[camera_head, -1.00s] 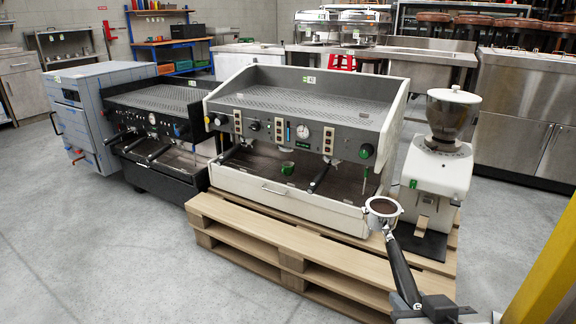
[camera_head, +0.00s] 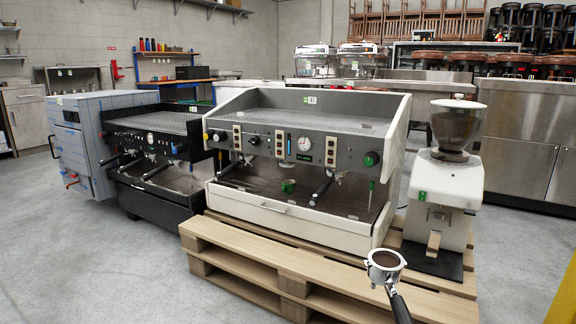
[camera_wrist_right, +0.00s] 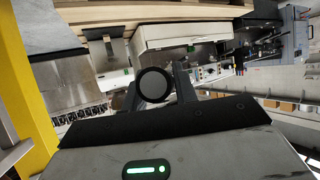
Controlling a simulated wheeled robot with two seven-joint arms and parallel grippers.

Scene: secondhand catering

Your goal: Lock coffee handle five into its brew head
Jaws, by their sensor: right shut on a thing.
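The coffee handle (camera_head: 385,265), a metal portafilter with a dark handle and brown coffee in its basket, is held basket-up in front of the pallet's right part. Its handle runs out of the bottom of the head view. My right gripper (camera_wrist_right: 155,88) shows in the wrist view, shut on the handle, whose round dark end faces the camera. The white and grey coffee machine (camera_head: 300,125) stands behind and to the left, apart from the held handle. The brew heads are partly shadowed under the panel. My left gripper is out of view.
The machine and a white grinder (camera_head: 445,185) stand on a wooden pallet (camera_head: 240,246). A small green cup (camera_head: 288,185) is on the drip tray. A black coffee machine (camera_head: 155,150) is at left. A yellow post (camera_head: 563,300) is at lower right. Floor at front left is clear.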

